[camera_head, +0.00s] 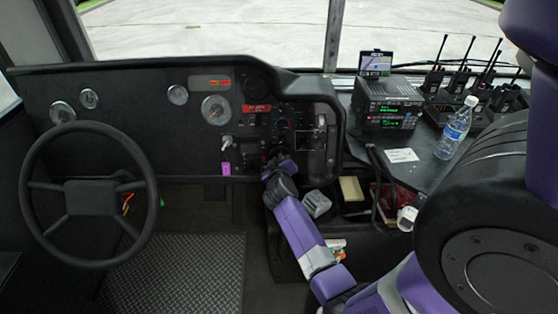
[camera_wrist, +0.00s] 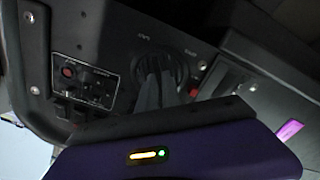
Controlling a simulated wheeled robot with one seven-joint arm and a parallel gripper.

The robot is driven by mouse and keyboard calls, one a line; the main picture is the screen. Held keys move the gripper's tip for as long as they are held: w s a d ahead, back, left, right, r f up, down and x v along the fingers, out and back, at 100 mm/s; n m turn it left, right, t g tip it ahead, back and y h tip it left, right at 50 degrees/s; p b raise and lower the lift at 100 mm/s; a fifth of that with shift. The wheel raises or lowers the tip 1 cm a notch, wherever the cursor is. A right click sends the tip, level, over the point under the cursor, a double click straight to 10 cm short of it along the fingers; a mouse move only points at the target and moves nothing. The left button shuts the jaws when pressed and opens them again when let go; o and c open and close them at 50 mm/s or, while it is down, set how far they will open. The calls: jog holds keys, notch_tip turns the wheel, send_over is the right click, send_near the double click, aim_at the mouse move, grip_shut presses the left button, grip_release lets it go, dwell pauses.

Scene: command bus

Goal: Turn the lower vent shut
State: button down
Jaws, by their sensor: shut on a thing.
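The lower vent (camera_wrist: 180,62) is a dark, round, slatted outlet in the black dash panel, at the upper middle of the wrist view. My gripper (camera_wrist: 160,82) has its two dark fingers close together, reaching onto the vent's face and shut on its middle part. The fingers cover part of the slats, so the slat angle is hard to tell. In the head view my gripper (camera_head: 277,154) is against the right part of the dash, below the gauges, and hides the vent there.
A panel with a red button (camera_wrist: 68,72) and switches lies left of the vent in the wrist view. The steering wheel (camera_head: 88,197) is at left in the head view. A radio stack (camera_head: 388,103) and a water bottle (camera_head: 456,128) stand on the right console. The floor (camera_head: 180,272) is clear.

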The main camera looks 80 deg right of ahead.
jog(key=c, duration=1.5)
grip_release()
jog(key=shift+c, duration=0.2)
jog(key=shift+a, duration=0.15)
jog(key=v, duration=0.7)
jog(key=shift+a, duration=0.25)
jog(key=shift+r, duration=0.15)
